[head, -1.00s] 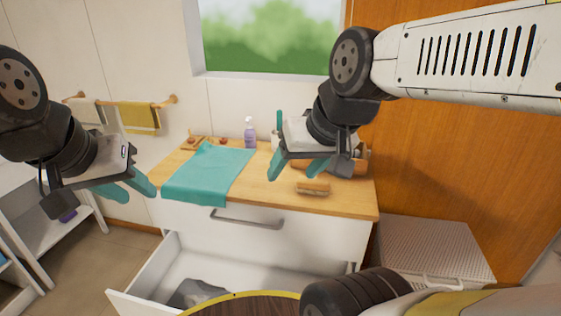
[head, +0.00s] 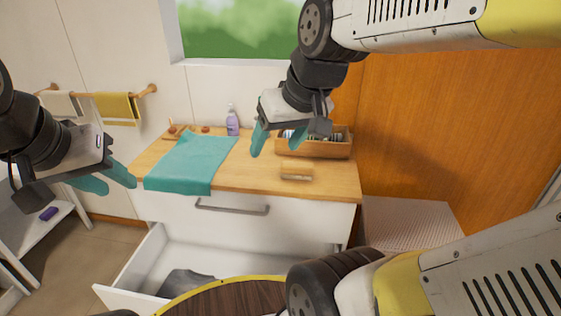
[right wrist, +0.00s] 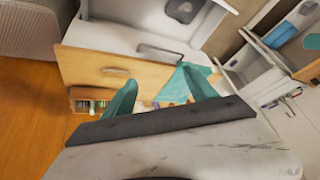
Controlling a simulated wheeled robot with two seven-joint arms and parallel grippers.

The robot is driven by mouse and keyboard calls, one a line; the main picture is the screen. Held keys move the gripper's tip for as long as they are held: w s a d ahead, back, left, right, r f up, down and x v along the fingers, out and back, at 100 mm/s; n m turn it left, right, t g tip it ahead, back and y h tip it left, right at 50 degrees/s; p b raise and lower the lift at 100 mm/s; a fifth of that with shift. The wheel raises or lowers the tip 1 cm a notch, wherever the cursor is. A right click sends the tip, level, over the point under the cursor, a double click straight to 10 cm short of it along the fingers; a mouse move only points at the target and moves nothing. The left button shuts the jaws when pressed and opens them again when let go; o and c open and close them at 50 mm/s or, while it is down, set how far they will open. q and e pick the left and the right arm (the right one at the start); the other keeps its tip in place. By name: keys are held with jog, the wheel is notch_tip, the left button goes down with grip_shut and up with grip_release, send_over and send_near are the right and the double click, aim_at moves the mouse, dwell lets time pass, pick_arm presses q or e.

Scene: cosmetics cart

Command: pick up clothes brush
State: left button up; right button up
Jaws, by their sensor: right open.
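The clothes brush (head: 297,171), with a tan wooden back and pale bristles, lies on the wooden countertop in the head view, right of the teal cloth. In the right wrist view the brush (right wrist: 115,71) is small and far off, beyond the fingers. My right gripper (head: 278,143) is open and empty, above and behind the brush in the picture, clear of it. Its teal fingers (right wrist: 160,92) stand apart in the right wrist view. My left gripper (head: 115,183) is at the left, away from the counter, its teal fingers apart and empty.
A teal cloth (head: 190,165) covers the counter's left part. A wooden box (head: 328,148) with items and a purple spray bottle (head: 232,122) stand at the back. An open drawer (head: 215,257) juts out below. The counter around the brush is clear.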

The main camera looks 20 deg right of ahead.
jog(key=w+d+n+g+h, duration=0.1)
jog(key=w+d+n+g, duration=0.15)
jog(key=w, duration=0.65)
jog(key=n+g+h, duration=0.1)
jog(key=n+g, duration=0.2)
jog(key=n, duration=0.6)
send_over(297, 164)
jog(key=f, duration=1.9)
jog(key=shift+s+a+f, duration=0.15)
jog(key=shift+s+f, duration=0.05)
notch_tip(297, 164, down, 8)
jog(key=shift+w+f, duration=0.1)
grip_shut()
